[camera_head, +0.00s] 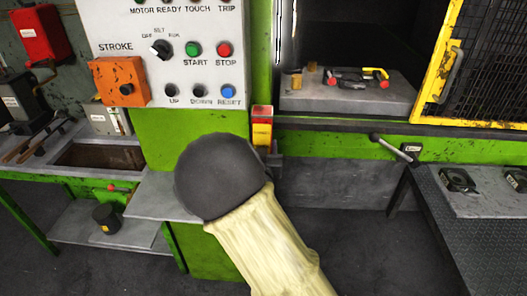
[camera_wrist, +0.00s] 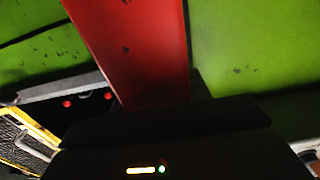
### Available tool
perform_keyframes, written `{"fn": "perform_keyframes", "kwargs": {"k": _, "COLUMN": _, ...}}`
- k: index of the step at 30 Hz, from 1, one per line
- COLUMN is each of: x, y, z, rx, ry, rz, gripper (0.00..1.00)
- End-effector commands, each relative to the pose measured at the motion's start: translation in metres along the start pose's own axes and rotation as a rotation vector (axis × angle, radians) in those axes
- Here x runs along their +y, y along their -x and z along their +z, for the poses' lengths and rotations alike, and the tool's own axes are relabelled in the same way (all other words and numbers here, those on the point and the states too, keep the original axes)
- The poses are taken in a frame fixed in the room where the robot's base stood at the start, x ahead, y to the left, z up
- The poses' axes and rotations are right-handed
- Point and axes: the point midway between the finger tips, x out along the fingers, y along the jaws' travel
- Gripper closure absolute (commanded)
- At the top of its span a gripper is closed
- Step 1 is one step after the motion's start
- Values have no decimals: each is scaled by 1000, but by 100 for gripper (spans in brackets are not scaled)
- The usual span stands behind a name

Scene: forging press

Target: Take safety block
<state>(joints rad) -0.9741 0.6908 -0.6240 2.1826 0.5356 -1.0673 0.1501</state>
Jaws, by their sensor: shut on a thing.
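The safety block (camera_head: 262,130), red and yellow, stands upright against the green press column, just behind my arm's dark rounded joint in the head view. Its lower part is hidden there. In the wrist view the red face of the safety block (camera_wrist: 140,50) rises from my dark gripper (camera_wrist: 155,105). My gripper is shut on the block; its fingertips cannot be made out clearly. In the head view my arm hides most of the gripper.
The control panel (camera_head: 170,50) is just above left of my arm. A grey shelf (camera_head: 155,197) juts out to the left. The press bed (camera_head: 350,97) and yellow mesh guard (camera_head: 437,90) are right. A lever (camera_head: 390,147) sticks out above the dark table (camera_head: 450,240).

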Motion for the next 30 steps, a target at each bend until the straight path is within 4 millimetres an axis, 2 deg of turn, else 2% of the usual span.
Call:
{"fn": "perform_keyframes", "kwargs": {"k": 5, "x": -1, "y": 25, "z": 0, "rx": 5, "ry": -4, "rz": -2, "gripper": 100}}
{"fn": "perform_keyframes", "kwargs": {"k": 15, "x": -1, "y": 94, "z": 0, "rx": 4, "ry": -5, "rz": -4, "gripper": 100}}
{"fn": "perform_keyframes", "kwargs": {"k": 21, "x": -1, "y": 126, "z": 0, "rx": 3, "ry": -4, "rz": -3, "gripper": 100}}
{"fn": "perform_keyframes", "kwargs": {"k": 30, "x": -2, "y": 142, "z": 2, "rx": 12, "ry": -6, "rz": 0, "gripper": 100}}
